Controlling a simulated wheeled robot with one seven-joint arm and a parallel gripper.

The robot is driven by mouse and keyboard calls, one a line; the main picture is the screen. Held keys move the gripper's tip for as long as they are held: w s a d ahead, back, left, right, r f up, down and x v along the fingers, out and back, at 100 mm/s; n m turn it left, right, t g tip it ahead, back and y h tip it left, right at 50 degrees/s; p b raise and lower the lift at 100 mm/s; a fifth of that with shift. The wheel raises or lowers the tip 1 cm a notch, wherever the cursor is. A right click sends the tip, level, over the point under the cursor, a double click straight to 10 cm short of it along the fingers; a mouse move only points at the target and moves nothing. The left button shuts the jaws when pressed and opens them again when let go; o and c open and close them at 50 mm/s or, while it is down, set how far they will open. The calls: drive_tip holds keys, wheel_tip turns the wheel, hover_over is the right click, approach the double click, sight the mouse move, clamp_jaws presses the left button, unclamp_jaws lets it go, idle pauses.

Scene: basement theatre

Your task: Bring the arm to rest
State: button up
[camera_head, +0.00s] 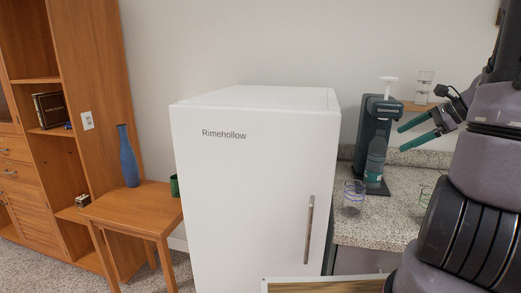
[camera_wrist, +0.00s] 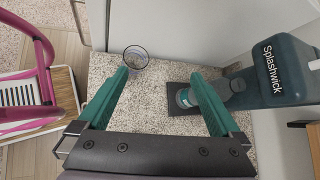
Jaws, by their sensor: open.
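My gripper (camera_head: 418,129) has two green fingers and is raised at the right of the head view, over the granite counter (camera_head: 385,222). In the wrist view my gripper (camera_wrist: 162,86) is open, its fingers wide apart with nothing between them but the counter below. A dark soda machine (camera_head: 376,130) stands on the counter just left of the fingers. It also shows at the right of the wrist view (camera_wrist: 270,72), with "Splashwick" on it. My arm hides part of the counter at the right.
A glass (camera_head: 354,193) stands on the counter in front of the machine. A white fridge (camera_head: 250,190) stands left of the counter. A blue vase (camera_head: 128,157) is on a wooden side table (camera_head: 135,206). A pink-framed object (camera_wrist: 30,70) is left in the wrist view.

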drive_tip(key=s+a+r+n+h, duration=0.3)
drive_tip(key=s+a+r+n, duration=0.3)
drive_tip(key=s+a+n, duration=0.2)
drive_tip(key=s+a+r+n+t+h, duration=0.1)
drive_tip(key=s+a+r+n+h, duration=0.1)
drive_tip(key=s+a+r+n, duration=0.5)
drive_tip(key=a+n, duration=0.1)
drive_tip(key=a, duration=0.2)
drive_tip(key=shift+s+n+h, duration=0.35)
drive_tip(key=shift+n+h, duration=0.05)
